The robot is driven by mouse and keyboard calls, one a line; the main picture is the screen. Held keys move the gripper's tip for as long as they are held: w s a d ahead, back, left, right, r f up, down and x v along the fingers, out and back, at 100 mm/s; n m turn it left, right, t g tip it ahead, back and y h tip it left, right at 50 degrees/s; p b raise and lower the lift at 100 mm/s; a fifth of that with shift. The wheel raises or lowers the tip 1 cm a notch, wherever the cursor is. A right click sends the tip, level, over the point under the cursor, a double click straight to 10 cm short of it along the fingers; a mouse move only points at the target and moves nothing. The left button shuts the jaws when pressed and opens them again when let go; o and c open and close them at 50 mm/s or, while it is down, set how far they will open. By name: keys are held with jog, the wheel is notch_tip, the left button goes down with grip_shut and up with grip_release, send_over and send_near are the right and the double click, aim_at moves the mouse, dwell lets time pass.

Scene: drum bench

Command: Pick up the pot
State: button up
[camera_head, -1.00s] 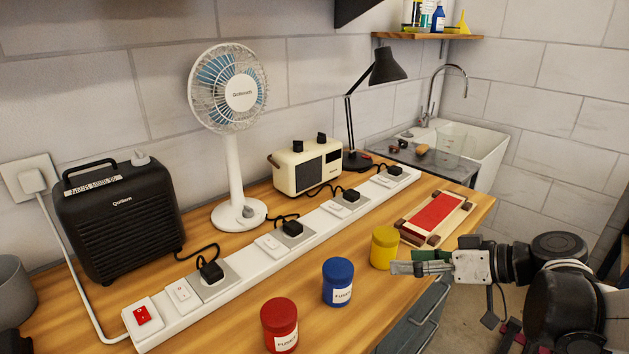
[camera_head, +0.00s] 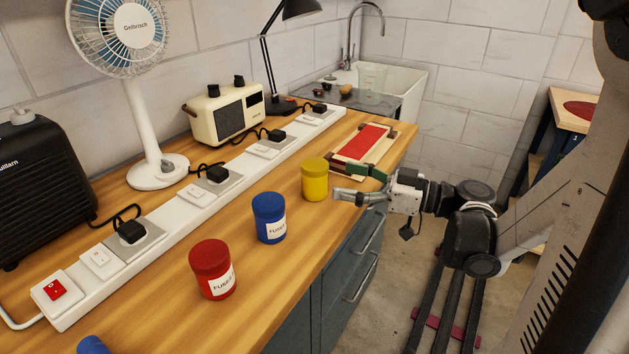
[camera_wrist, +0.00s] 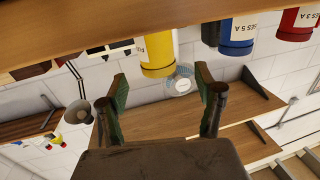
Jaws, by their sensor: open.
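The yellow pot (camera_head: 315,180) stands upright near the bench's front edge. A blue pot (camera_head: 269,218) and a red pot (camera_head: 212,270) with white labels stand in a row to its left. My gripper (camera_head: 350,182) is open and empty just right of the yellow pot, with its fingers pointing towards it. In the wrist view, the scene appears upside down, and the yellow pot (camera_wrist: 158,52) lies ahead of the gap between my green-lined fingers (camera_wrist: 161,76). The blue pot (camera_wrist: 237,35) and the red pot (camera_wrist: 298,22) are off to the right there.
A long white socket strip (camera_head: 190,200) with black plugs runs behind the pots. A red-topped wooden block (camera_head: 365,145) lies behind my gripper. The fan (camera_head: 145,130), cream radio (camera_head: 228,113) and lamp (camera_head: 270,70) stand farther back. A blue object (camera_head: 93,345) is cut off at bottom left.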

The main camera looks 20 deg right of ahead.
aim_at(313, 172)
jog(key=shift+b+x, duration=0.7)
jog(key=shift+x, duration=3.35)
jog(key=shift+w+d+f, duration=0.15)
jog(key=shift+w, duration=0.05)
jog(key=c, duration=1.5)
